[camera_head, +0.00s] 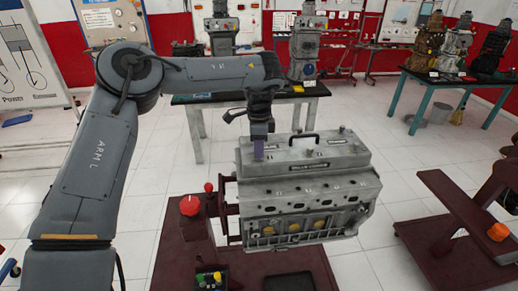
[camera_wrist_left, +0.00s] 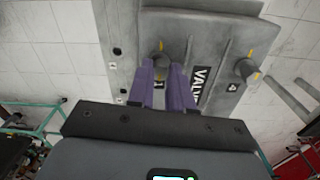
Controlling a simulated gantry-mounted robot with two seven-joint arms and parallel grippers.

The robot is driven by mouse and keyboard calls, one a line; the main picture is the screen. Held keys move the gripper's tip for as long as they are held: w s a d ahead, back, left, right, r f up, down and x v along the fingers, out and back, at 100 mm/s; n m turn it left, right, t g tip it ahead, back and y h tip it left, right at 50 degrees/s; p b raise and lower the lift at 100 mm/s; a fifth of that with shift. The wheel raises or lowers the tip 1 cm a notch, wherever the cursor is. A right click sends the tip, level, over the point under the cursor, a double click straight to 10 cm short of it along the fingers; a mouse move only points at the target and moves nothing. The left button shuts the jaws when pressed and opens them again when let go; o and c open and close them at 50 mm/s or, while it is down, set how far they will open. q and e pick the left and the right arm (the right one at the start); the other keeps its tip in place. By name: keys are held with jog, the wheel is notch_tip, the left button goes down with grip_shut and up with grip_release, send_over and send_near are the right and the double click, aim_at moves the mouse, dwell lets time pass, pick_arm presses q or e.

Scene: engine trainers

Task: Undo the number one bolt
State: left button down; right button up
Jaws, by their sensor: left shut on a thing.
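The grey engine (camera_head: 305,185) sits on a dark red stand, with a valve cover on its top. My left gripper (camera_head: 258,150) points down at the left end of the cover. In the left wrist view, its purple fingers (camera_wrist_left: 162,75) are shut on a bolt (camera_wrist_left: 161,58) with a yellow mark on its head. The number label beside this bolt is partly hidden between the fingers, and I cannot read it surely. Another bolt (camera_wrist_left: 246,68) with a yellow mark stands to the right by a label 4, apart from the fingers. My right gripper is not in view.
A black handle (camera_head: 290,138) rises from the cover, right of the gripper. The red stand (camera_head: 185,250) has a red knob (camera_head: 190,205) and a dark tray (camera_head: 288,282). A dark table (camera_head: 250,97) stands behind. Another red stand (camera_head: 450,220) is at the right.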

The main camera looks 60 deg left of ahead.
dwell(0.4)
pick_arm(q)
jog(key=c, duration=1)
grip_release()
jog(key=shift+r, duration=0.55)
notch_tip(320, 180, up, 10)
jog(key=shift+f+p, duration=0.15)
jog(key=shift+p, duration=0.75)
